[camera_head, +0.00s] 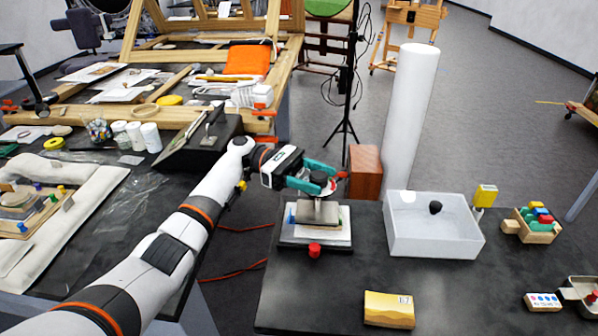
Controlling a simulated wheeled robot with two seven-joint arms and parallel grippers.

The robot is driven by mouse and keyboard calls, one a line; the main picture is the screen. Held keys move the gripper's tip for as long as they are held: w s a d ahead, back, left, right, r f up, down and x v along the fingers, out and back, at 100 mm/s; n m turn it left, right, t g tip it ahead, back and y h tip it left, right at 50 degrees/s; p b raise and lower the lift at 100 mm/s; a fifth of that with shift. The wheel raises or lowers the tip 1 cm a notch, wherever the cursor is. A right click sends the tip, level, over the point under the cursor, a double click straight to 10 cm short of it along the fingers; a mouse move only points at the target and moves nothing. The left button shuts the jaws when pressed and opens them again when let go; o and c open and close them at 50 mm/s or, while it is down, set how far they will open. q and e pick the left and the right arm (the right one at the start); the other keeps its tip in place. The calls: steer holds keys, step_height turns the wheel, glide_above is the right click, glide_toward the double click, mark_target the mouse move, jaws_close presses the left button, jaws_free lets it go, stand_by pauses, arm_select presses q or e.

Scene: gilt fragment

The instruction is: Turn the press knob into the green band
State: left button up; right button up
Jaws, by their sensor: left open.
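A small press (317,214) with a grey plate on a white base stands near the left edge of the dark right-hand table. A red round part (314,250) sits at the front of the press base. The green band cannot be made out; the fingers hide part of the knob. My right gripper is not in view.
A white open bin (432,238) holding a dark lump stands right of the press. A brown wooden block (365,172) and a tall white cylinder (410,120) are behind. A yellow card box (389,309) lies in front. The table between press and card box is clear.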

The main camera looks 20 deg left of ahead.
arm_select(q)
steer(key=w+a+b, duration=0.1)
steer(key=a+b, duration=0.2)
steer(key=a, duration=0.8)
steer(key=shift+w+b, duration=0.2)
steer(key=shift+b, duration=0.2)
steer(key=shift+a, duration=0.1)
